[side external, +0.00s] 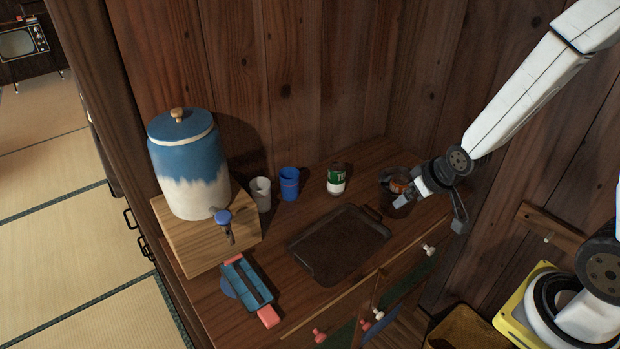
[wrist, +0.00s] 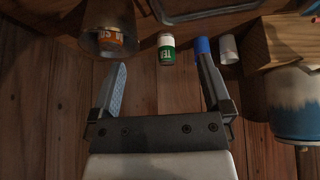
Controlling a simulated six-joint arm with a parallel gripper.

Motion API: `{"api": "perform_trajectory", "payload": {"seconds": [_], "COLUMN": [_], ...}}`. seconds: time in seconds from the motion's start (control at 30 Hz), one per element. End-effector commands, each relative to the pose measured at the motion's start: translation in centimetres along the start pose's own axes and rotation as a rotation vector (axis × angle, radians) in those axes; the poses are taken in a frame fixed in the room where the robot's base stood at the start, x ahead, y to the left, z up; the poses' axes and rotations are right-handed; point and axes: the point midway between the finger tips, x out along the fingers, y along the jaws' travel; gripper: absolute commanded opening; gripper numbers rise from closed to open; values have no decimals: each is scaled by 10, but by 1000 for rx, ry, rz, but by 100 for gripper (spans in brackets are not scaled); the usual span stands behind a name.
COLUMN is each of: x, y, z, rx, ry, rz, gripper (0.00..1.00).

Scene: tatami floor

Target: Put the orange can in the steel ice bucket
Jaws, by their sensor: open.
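The steel ice bucket (side external: 386,178) stands near the back right of the cabinet top, partly hidden by my gripper. It also shows at the top left of the wrist view (wrist: 86,22). The orange can (wrist: 110,40) appears within the bucket's outline, seemingly inside it; a small orange patch of the can (side external: 398,187) shows in the side view. My gripper (side external: 432,206) is open and empty, just right of and in front of the bucket. In the wrist view its two fingers (wrist: 162,66) are spread apart, with the bucket beyond the left finger.
A green-and-white can (side external: 336,180), a blue cup (side external: 289,184) and a grey-white cup (side external: 261,194) stand left of the bucket. A dark tray (side external: 340,246) lies in front. A blue-white dispenser (side external: 188,170) stands on a wooden block (side external: 190,236). A blue-and-red holder (side external: 248,287) lies front left.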

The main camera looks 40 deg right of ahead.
Motion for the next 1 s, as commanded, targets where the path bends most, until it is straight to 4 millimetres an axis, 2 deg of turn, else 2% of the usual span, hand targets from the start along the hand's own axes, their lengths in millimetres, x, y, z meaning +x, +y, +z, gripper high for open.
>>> {"api": "perform_trajectory", "payload": {"seconds": [0.2,0.4,1.0], "x": [-35,-56,-61], "y": [-27,-40,-42], "z": [14,28,32], "rx": [-50,-79,-85], "ry": [-151,-248,-275], "rz": [-33,-50,-53], "gripper": [100,100,100]}}
